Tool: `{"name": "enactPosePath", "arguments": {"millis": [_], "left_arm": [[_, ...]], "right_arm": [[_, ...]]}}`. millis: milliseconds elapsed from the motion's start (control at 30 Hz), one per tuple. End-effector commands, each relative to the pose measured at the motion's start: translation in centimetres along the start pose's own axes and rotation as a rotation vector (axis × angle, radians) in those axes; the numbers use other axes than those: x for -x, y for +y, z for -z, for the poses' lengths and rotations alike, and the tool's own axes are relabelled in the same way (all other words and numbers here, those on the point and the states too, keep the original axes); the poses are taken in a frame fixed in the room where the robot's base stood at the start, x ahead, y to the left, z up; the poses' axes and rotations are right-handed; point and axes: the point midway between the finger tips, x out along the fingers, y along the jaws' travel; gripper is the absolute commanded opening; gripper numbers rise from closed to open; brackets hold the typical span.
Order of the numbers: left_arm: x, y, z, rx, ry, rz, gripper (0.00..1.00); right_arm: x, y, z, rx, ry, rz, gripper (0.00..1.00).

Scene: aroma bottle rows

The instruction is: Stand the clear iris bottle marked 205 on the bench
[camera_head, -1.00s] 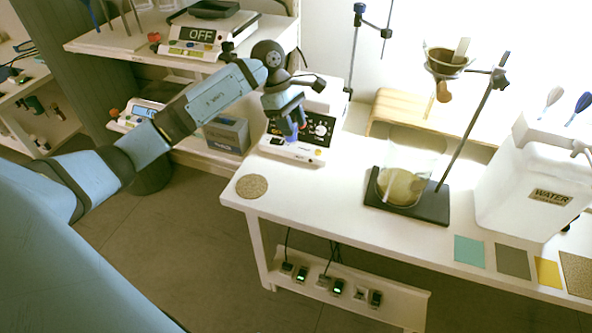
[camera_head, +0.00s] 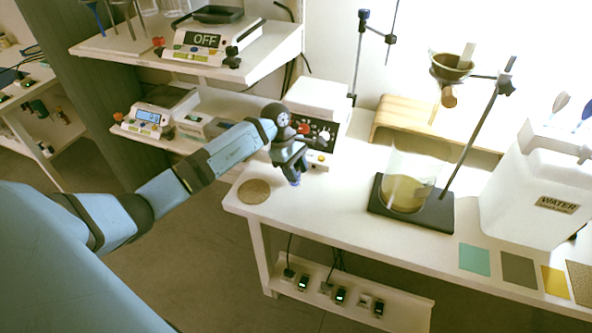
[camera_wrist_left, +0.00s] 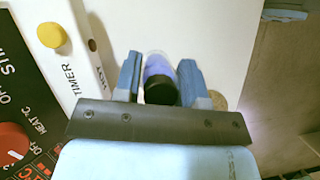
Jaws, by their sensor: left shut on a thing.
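My left gripper (camera_head: 293,180) is over the left end of the white bench (camera_head: 330,203), in front of the stirrer. In the left wrist view its two blue fingers (camera_wrist_left: 160,80) are shut on a small bottle (camera_wrist_left: 158,68) with a black cap and a violet-blue and clear body. The bench top shows beyond the bottle; I cannot tell whether its base touches it. The bottle's marking is not readable. In the head view the bottle is mostly hidden by the fingers. My right gripper is not in view.
The stirrer (camera_head: 318,108) with a red knob stands close behind the gripper. A round cork mat (camera_head: 254,191) lies at the bench's left end. A beaker (camera_head: 405,185) on a dark stand base (camera_head: 438,212) is to the right. Bare bench lies between.

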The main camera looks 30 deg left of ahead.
Motion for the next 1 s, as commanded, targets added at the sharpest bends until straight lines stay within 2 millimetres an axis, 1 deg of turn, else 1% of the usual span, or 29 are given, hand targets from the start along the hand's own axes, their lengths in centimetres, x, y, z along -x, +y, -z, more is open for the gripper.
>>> {"name": "enactPosePath", "arguments": {"millis": [133,267,300,367,400,633,767,867,1000], "left_arm": [[0.0,0.0,0.0,0.000,0.000,0.000,0.00],[-0.4,0.0,0.2,-0.001,0.001,0.000,0.00],[-0.2,0.0,0.1,0.000,0.001,0.001,0.47],[-0.2,0.0,0.1,0.000,0.001,0.001,0.60],[-0.2,0.0,0.1,0.000,0.001,0.001,0.63],[-0.2,0.0,0.1,0.000,0.000,0.001,0.63],[0.5,0.0,-0.1,0.000,0.000,-0.001,0.63],[2.0,0.1,0.1,0.001,0.004,-0.003,0.63],[5.1,0.1,0.1,-0.001,0.005,-0.003,0.63]], "right_arm": [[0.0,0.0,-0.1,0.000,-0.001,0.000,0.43],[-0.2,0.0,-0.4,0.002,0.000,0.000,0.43],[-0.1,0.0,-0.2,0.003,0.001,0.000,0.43],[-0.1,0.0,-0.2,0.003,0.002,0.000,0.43],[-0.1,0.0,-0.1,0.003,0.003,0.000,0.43],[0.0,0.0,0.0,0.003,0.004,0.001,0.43],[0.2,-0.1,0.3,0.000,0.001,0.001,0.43],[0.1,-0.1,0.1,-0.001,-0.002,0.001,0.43],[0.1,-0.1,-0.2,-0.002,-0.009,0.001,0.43]]}}
